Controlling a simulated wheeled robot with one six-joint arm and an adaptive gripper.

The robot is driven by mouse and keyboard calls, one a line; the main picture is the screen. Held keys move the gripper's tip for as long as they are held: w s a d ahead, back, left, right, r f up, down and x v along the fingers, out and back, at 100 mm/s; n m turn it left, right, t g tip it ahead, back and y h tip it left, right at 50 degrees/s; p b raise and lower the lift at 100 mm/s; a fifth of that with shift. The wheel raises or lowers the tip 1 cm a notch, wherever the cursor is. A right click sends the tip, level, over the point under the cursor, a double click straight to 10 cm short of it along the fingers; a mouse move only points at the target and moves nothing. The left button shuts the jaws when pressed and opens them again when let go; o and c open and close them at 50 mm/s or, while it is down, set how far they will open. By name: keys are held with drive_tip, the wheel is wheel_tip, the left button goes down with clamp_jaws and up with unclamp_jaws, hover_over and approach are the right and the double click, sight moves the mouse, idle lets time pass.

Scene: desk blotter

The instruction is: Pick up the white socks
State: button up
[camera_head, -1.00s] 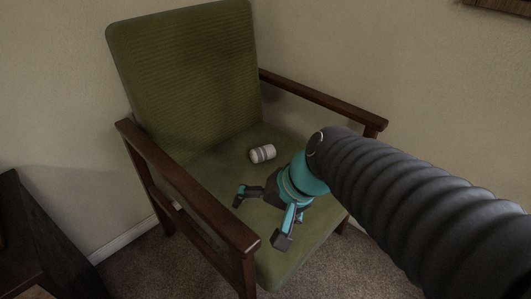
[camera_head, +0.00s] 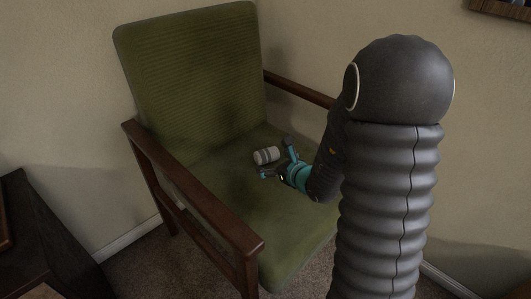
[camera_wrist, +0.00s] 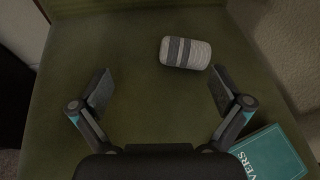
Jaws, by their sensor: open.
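The white socks (camera_head: 266,155) are a rolled bundle with grey bands, lying on the green seat of the armchair. In the wrist view the socks (camera_wrist: 185,53) lie beyond the fingertips, a little right of the middle between them. My gripper (camera_head: 274,160) is open, low over the seat, with its fingers pointing toward the socks. In the wrist view my gripper (camera_wrist: 161,88) shows both fingers spread wide with nothing between them. Whether a finger touches the socks is hard to tell in the head view, but the wrist view shows a gap.
The armchair (camera_head: 190,75) has a green backrest and dark wooden armrests, the left one (camera_head: 190,190) bordering the seat. A teal book (camera_wrist: 268,155) shows at the lower right of the wrist view. Dark furniture (camera_head: 45,235) stands at the left.

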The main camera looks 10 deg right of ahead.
sight(270, 157)
drive_tip(key=d+f+m+h, duration=0.1)
drive_tip(key=w+d+f+m+h, duration=0.1)
drive_tip(key=d+f, duration=0.1)
drive_tip(key=shift+w+m, duration=0.15)
drive_tip(key=shift+m, duration=0.15)
drive_tip(key=x, duration=0.7)
drive_tip(key=shift+w, duration=0.3)
drive_tip(key=shift+p+x, duration=0.55)
drive_tip(key=shift+x, duration=2.35)
drive_tip(key=shift+a+r, duration=0.1)
drive_tip(key=c, duration=0.9)
